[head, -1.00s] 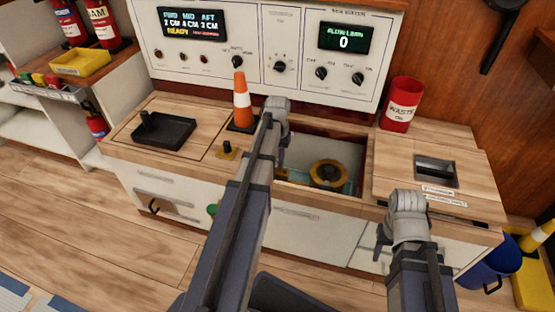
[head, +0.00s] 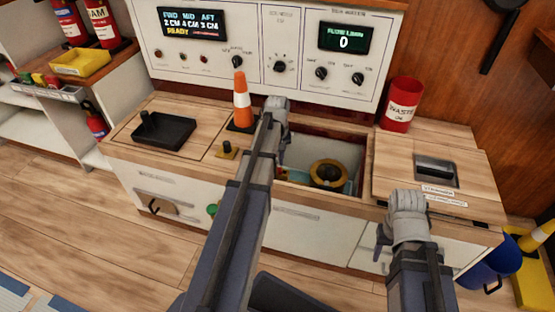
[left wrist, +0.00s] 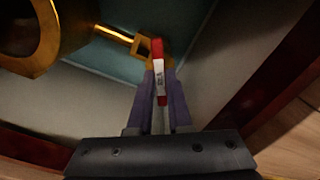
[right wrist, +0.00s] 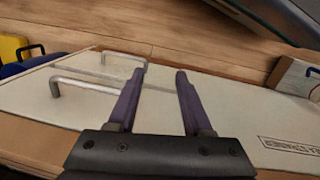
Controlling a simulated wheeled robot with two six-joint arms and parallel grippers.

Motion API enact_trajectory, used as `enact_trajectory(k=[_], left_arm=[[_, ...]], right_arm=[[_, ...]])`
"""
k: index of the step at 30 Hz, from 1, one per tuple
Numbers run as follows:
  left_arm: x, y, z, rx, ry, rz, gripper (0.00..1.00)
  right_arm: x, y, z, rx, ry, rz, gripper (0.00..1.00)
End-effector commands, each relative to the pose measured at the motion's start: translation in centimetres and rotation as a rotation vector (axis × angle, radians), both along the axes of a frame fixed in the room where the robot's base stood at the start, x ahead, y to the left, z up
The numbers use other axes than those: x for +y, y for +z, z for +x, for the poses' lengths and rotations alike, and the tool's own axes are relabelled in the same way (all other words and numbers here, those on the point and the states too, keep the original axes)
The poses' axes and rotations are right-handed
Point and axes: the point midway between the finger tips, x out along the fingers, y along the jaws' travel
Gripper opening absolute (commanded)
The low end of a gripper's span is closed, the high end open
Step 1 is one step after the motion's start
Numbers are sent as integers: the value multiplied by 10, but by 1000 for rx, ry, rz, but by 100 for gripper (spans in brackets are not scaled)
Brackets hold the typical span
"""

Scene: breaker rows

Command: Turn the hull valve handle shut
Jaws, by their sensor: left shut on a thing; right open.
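The hull valve handle (left wrist: 158,72) is a red lever with a white label, seen in the left wrist view. It joins a brass fitting (left wrist: 140,45) and pipe inside an open recess. My left gripper (left wrist: 160,85) is shut on the handle, one finger on each side of it. In the head view my left gripper (head: 282,152) reaches down into the recess (head: 345,150), and its own arm hides the handle there. My right gripper (right wrist: 158,82) is open and empty, above the cabinet front with a metal bar handle (right wrist: 85,85).
A brass ring-shaped part (head: 329,174) sits in the recess to the right of my left gripper. An orange cone (head: 241,100) and a black tray (head: 164,130) stand on the counter at left. A red waste bin (head: 401,104) stands behind at right. The recess walls are close around my left gripper.

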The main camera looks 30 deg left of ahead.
Motion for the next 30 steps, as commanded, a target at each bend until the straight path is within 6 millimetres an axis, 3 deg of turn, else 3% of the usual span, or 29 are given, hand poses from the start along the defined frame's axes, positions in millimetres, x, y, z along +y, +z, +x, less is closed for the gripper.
enact_trajectory(k=[30], left_arm=[[0, 0, 0, 0, 899, 0, 0]], right_arm=[[0, 0, 0, 0, 0, 0, 50]])
